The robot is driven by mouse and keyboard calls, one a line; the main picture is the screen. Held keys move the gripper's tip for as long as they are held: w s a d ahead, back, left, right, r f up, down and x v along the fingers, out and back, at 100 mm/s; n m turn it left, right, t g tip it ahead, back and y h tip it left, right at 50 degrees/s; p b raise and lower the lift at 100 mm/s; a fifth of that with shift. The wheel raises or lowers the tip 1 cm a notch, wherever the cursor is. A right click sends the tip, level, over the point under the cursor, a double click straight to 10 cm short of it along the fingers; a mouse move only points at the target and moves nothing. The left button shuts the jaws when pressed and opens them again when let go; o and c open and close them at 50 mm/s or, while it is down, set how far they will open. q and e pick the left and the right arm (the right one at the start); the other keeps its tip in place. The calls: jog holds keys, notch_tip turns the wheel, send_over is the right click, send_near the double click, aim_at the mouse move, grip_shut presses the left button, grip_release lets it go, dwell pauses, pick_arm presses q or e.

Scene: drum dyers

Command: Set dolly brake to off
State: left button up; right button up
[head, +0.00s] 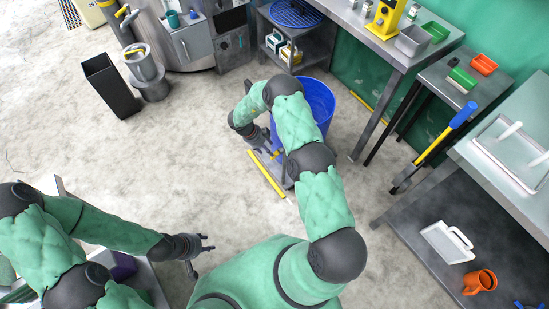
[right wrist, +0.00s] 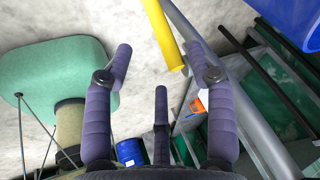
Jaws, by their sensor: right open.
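A blue drum (head: 319,100) stands beyond my right arm, which hides part of it. A grey dolly part (head: 287,181) shows low beside it, mostly covered by that arm. A yellow bar (head: 266,175) lies low along the dolly's left side; I cannot tell whether it is the brake. My right gripper (head: 268,150) is down near the bar's far end. In the right wrist view its fingers (right wrist: 160,62) are spread and empty, with a yellow bar (right wrist: 163,32) ahead between them, apart from both. My left gripper (head: 203,256) is open and empty over the floor.
A black bin (head: 111,87) and a metal pot (head: 143,66) stand at the upper left. Work tables (head: 375,38) line the right side. A blue and yellow handled tool (head: 446,133) leans near them.

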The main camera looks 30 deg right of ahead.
aim_at(275, 157)
jog(key=b+x, duration=0.3)
jog(key=x, duration=0.5)
jog(key=shift+s+d+f, duration=0.1)
jog(key=shift+f, duration=0.25)
grip_shut()
